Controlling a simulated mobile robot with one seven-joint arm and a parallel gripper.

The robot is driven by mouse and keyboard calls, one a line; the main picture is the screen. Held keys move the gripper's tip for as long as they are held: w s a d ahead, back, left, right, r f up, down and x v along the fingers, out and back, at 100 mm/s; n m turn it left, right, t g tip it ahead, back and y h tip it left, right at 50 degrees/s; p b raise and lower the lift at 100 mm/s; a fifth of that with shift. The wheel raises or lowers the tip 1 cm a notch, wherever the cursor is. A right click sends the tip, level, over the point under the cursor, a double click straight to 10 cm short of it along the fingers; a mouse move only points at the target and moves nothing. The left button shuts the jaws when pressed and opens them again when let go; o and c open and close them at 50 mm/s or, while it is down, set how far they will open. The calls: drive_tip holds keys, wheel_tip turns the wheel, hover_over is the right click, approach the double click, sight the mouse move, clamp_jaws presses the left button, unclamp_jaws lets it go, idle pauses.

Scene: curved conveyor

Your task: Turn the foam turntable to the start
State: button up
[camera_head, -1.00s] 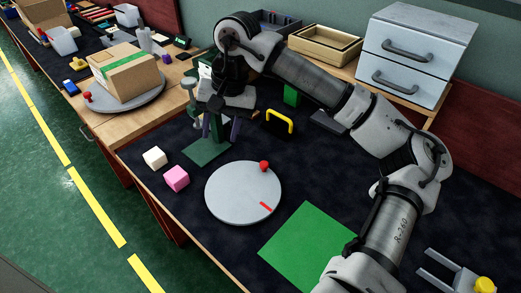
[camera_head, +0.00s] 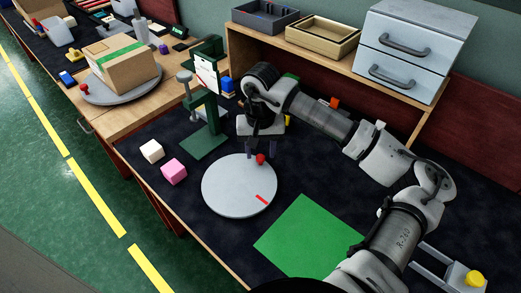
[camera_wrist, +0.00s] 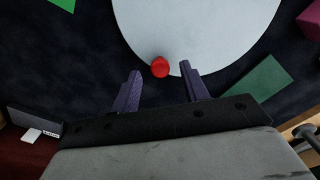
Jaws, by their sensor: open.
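A pale grey round turntable (camera_head: 238,190) lies on the dark work mat. It has a red knob (camera_head: 260,159) near its far edge and a red stripe (camera_head: 263,198) at its right edge. My gripper (camera_head: 275,150) is at the turntable's far edge, by the knob. In the wrist view my gripper (camera_wrist: 160,72) is open, its two purple fingers pointing at the turntable (camera_wrist: 200,30). The red knob (camera_wrist: 160,67) shows between the fingertips, with a gap on each side; I cannot tell the height difference.
A green square (camera_head: 306,236) lies right of the turntable. A white cube (camera_head: 151,151) and a pink cube (camera_head: 174,171) lie to its left. A green stand (camera_head: 205,125) rises behind. Another turntable (camera_head: 103,98) at upper left carries a cardboard box (camera_head: 121,66).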

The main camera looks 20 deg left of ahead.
drive_tip(key=shift+f, duration=0.7)
clamp_jaws()
